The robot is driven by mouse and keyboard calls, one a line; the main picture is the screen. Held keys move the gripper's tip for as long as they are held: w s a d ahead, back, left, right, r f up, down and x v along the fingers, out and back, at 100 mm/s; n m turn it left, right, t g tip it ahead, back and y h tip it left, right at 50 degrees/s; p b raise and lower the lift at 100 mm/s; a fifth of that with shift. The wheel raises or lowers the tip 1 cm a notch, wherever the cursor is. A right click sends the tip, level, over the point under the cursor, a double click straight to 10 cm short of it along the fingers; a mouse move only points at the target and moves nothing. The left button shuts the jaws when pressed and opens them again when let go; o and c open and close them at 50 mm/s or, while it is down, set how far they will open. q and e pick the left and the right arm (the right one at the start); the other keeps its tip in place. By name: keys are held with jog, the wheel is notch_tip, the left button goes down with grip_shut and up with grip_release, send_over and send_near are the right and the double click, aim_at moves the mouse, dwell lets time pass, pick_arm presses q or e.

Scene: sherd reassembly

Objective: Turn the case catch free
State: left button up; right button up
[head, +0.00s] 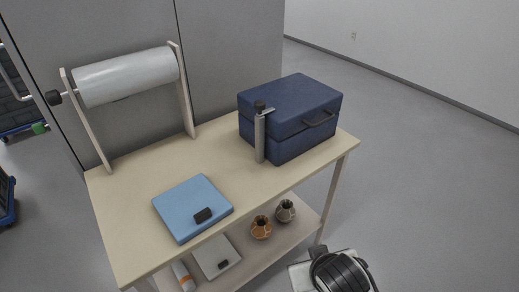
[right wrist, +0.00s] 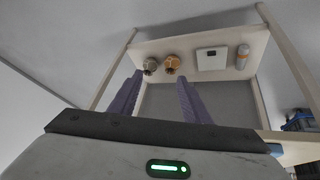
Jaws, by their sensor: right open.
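The dark blue case (head: 290,115) stands shut on the right end of the table in the head view, with a dark handle (head: 319,120) on its front. A grey catch (head: 260,135) stands upright at the case's left front corner. My left gripper is in neither view.
A blue folded item (head: 190,205) with a dark block lies on the tabletop (head: 140,185). A film roll (head: 125,77) hangs on a stand at the back left. The lower shelf holds an orange pot (right wrist: 172,63), a grey pot (right wrist: 150,65) and a white scale (right wrist: 212,59).

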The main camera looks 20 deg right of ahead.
jog(key=w+a+r+m+t+h, duration=0.1)
jog(key=w+r+t+h, duration=0.1)
jog(key=w+r, duration=0.35)
jog(key=w+r+m+t+h, duration=0.1)
jog(key=w+r+m+t, duration=0.1)
jog(key=w, duration=0.7)
jog(key=m+t+h, duration=0.1)
jog(key=t+h, duration=0.2)
jog(key=t, duration=0.3)
send_near(259, 105)
jog(key=w+d, duration=0.1)
jog(key=shift+t, duration=0.3)
jog(key=p+x, duration=0.1)
jog(key=x, duration=0.8)
jog(key=shift+a+f, duration=0.15)
jog(key=shift+w+d+f, duration=0.1)
jog(key=shift+w+d, duration=0.2)
jog(key=shift+w, duration=0.35)
jog(key=shift+c, duration=0.2)
jog(key=c, duration=1)
